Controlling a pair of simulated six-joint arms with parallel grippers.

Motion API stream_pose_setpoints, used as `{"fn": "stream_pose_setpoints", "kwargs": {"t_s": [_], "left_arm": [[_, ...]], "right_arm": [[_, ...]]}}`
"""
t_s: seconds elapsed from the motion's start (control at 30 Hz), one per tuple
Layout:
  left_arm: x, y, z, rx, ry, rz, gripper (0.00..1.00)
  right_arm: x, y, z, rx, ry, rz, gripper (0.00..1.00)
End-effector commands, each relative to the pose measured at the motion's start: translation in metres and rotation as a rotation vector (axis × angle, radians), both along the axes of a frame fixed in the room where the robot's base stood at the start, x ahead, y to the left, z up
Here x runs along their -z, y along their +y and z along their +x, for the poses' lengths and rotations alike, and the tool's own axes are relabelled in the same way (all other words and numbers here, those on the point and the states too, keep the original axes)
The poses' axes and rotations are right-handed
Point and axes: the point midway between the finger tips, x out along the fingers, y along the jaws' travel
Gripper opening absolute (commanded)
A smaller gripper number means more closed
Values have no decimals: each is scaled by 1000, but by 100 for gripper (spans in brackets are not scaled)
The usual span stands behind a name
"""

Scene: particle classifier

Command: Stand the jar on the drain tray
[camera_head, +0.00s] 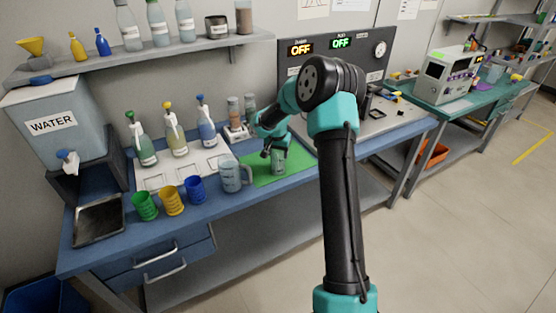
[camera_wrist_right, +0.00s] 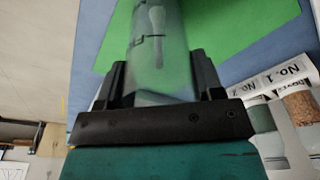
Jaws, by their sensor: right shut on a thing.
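The jar (camera_head: 278,165) is a clear see-through cylinder over the green mat, at the middle of the bench. My right gripper (camera_head: 275,150) is shut on its upper part from above. In the right wrist view the jar (camera_wrist_right: 157,40) stands between the two dark fingers (camera_wrist_right: 158,85), with the green mat beyond it. I cannot tell whether its base touches the mat. The drain tray (camera_head: 98,222), a dark metal-rimmed square, lies at the left end of the bench, below the water tap (camera_head: 67,158). Nothing is seen on it. My left gripper is not in view.
Green (camera_head: 145,206), yellow (camera_head: 172,201) and blue (camera_head: 195,189) cups and a clear mug (camera_head: 231,176) line the front edge between mat and drain tray. Spray bottles (camera_head: 175,137) stand behind them. Labelled vials (camera_head: 236,115) stand behind the mat.

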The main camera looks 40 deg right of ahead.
Motion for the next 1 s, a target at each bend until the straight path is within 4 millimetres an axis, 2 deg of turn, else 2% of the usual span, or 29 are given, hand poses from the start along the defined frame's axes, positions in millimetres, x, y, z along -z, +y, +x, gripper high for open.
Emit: {"fn": "stream_pose_setpoints", "kwargs": {"t_s": [0.27,0.53,0.77,1.0], "left_arm": [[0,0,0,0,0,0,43],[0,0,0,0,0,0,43],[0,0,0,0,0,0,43],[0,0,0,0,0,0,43]], "right_arm": [[-9,0,0,0,0,-1,18],[-38,0,0,0,-2,-2,18],[-39,21,-21,-1,0,0,18],[-43,57,-54,-2,0,0,18]]}}
